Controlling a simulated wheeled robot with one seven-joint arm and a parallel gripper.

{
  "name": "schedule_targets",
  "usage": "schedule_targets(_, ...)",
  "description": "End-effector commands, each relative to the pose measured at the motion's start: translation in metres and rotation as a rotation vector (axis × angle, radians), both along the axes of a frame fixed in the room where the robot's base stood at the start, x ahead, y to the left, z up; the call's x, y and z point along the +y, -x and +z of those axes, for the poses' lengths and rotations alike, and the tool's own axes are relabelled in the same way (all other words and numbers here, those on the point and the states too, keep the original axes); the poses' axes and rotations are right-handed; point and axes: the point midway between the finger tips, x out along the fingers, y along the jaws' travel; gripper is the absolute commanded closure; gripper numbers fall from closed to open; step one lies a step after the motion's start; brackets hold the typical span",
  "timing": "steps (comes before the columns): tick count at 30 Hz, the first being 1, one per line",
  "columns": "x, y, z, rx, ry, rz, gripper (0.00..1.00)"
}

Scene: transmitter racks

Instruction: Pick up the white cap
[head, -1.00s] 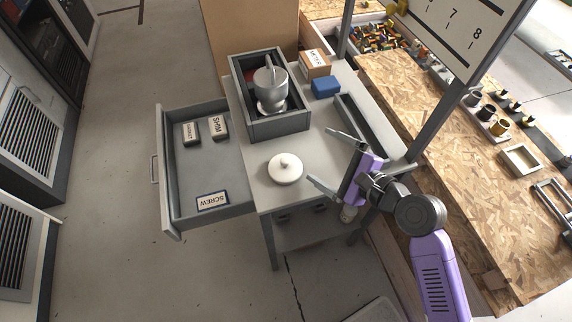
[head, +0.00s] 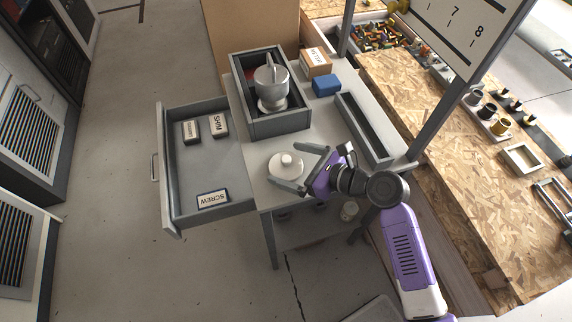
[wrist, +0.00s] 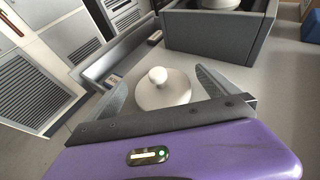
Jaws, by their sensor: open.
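The white cap (head: 284,164) is a round disc with a small knob on top. It rests on the grey table top near the open drawer, and it also shows in the wrist view (wrist: 165,92). My gripper (head: 301,168) is open and low over the table, to the right of the cap. In the wrist view the cap lies between the two spread fingers (wrist: 163,88), with a gap on each side.
The open drawer (head: 213,164) at the left holds labelled blocks, one reading SCREW (head: 213,198). A grey box (head: 278,127) with a metal pot (head: 272,88) stands behind the cap. A blue block (head: 326,84) and a narrow grey tray (head: 362,130) are further right.

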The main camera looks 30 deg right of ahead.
Motion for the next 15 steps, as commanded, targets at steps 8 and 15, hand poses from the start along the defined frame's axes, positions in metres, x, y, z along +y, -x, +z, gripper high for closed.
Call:
schedule_targets(8, 0.0082, -0.0131, -0.0060, 0.000, 0.000, 0.000, 0.01)
schedule_targets(15, 0.0079, -0.0127, -0.0058, -0.001, 0.001, -0.001, 0.22)
